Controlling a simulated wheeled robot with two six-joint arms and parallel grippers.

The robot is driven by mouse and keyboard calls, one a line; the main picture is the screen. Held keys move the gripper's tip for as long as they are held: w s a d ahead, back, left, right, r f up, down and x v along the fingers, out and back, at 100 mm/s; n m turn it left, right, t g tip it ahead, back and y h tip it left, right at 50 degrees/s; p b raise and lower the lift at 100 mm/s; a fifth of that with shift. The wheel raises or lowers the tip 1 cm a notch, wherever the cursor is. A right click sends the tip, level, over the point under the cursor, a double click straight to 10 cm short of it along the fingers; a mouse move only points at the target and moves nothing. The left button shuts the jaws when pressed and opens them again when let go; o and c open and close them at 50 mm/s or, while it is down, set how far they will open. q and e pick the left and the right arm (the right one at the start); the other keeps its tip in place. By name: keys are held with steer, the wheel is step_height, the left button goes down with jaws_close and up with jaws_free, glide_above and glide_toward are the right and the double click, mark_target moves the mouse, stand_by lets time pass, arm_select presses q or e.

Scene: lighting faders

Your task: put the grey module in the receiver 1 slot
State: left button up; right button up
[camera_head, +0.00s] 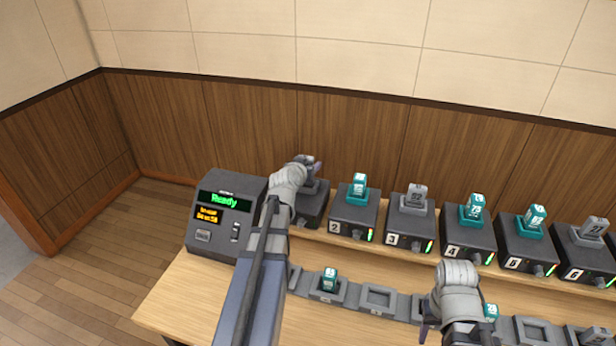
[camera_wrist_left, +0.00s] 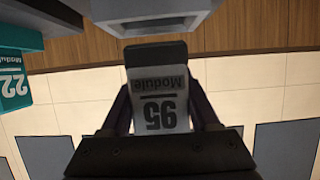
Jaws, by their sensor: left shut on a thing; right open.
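The grey module (camera_wrist_left: 160,108), with a white label reading Module 95, is held between the fingers of my left gripper (camera_wrist_left: 160,100). In the head view my left gripper (camera_head: 308,165) is over the receiver 1 box (camera_head: 313,208), and hides most of the module. In the left wrist view the module's dark end lies close to the grey slot collar (camera_wrist_left: 150,27). My right gripper (camera_head: 456,338) is open and empty, low over the front row of holders.
Receivers 2 (camera_head: 354,217) to 6 stand to the right, holding teal or grey modules. A console (camera_head: 220,215) reading Ready stands left. In front is a row of holders; one holds a teal module (camera_head: 329,280), and another is empty (camera_head: 378,299).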

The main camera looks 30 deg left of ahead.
arm_select(q)
steer(key=shift+f+b, duration=1.3)
steer(key=shift+f, duration=0.35)
arm_select(e)
steer(key=shift+f, duration=1.6)
arm_select(q)
steer(key=shift+f, duration=0.2)
arm_select(e)
steer(key=shift+f, duration=0.2)
arm_select(q)
steer(key=o, duration=1.4)
steer(key=shift+r, duration=0.2)
arm_select(e)
steer(key=shift+r, duration=0.2)
